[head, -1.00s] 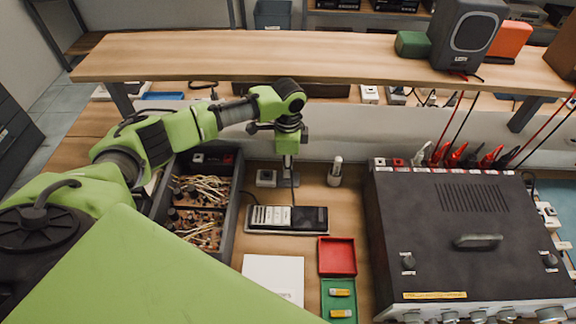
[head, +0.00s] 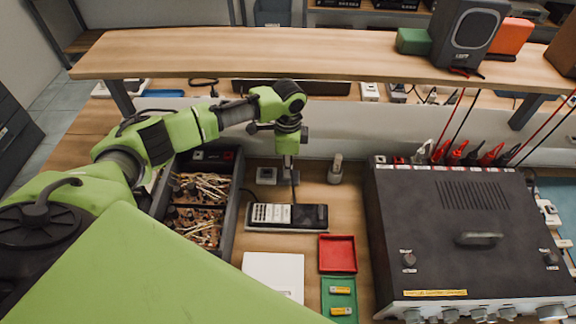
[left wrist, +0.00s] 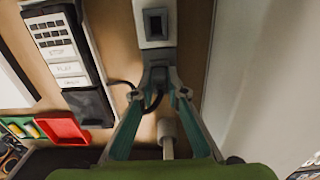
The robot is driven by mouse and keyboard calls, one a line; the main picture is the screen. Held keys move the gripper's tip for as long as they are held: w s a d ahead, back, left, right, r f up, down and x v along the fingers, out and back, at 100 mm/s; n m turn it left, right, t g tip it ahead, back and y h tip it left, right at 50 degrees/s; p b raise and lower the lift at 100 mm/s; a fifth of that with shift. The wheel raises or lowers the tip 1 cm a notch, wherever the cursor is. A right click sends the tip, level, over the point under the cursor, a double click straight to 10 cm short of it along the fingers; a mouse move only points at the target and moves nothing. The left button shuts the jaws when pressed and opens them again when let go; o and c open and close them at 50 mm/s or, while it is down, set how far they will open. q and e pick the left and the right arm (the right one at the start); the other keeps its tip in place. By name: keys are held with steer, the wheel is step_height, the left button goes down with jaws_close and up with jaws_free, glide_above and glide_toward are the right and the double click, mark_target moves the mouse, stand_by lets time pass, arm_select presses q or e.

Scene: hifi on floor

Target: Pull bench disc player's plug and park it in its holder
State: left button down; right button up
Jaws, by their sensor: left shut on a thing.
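My left gripper (head: 290,174) points down at the back of the bench, just right of a small grey socket box (head: 266,175). In the left wrist view its teal fingers (left wrist: 165,92) are shut on a black plug (left wrist: 157,82) with a black cable. The plug sits against or very near the end of the light box with a dark square opening (left wrist: 155,22); I cannot tell whether it is seated. I cannot identify the holder. My right gripper is out of view.
A parts tray (head: 240,195) stands left of the gripper. A small cylinder (head: 335,170) stands close right. A large dark instrument (head: 450,240) fills the right. A raised shelf (head: 300,55) spans the back. A red tray (head: 337,254) and white sheet (head: 273,275) lie in front.

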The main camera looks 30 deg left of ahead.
arm_select(q)
steer(key=c, duration=1.9)
jaws_free()
steer(key=shift+r, duration=0.35)
step_height(320, 180, up, 16)
steer(key=p, duration=0.6)
steer(key=shift+r, duration=0.2)
steer(key=shift+f, duration=0.1)
